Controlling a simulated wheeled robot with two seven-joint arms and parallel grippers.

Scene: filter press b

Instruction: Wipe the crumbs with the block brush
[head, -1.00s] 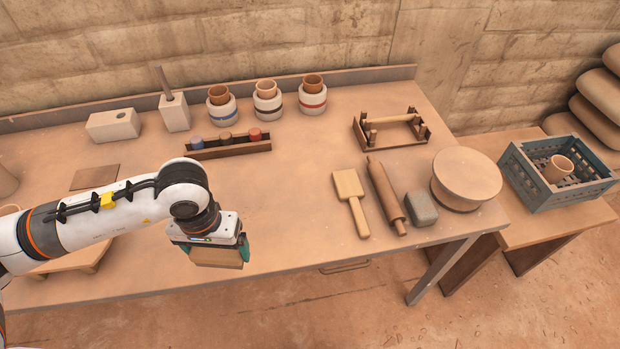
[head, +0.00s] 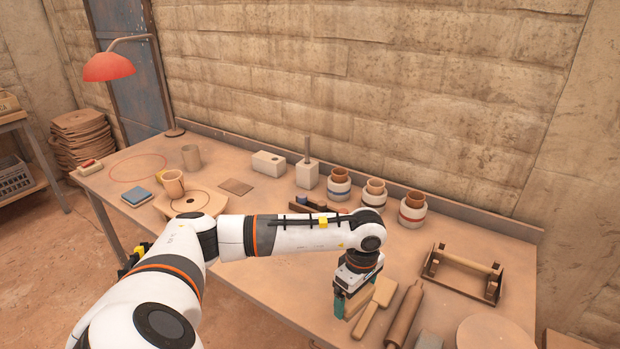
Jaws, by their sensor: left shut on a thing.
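My left gripper (head: 356,298) is shut on a pale wooden block, which I take to be the block brush (head: 357,303). Its teal fingers grip the block's sides, and the gripper hides much of it. The gripper points down over the front part of the table (head: 265,262), just left of a wooden paddle. I cannot tell whether the block touches the table. I cannot make out any crumbs in this view. My right gripper is not in view.
The wooden paddle (head: 380,293), a rolling pin (head: 404,315) and a wooden rack (head: 462,270) lie to the right. Several banded jars (head: 412,210) stand at the back.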

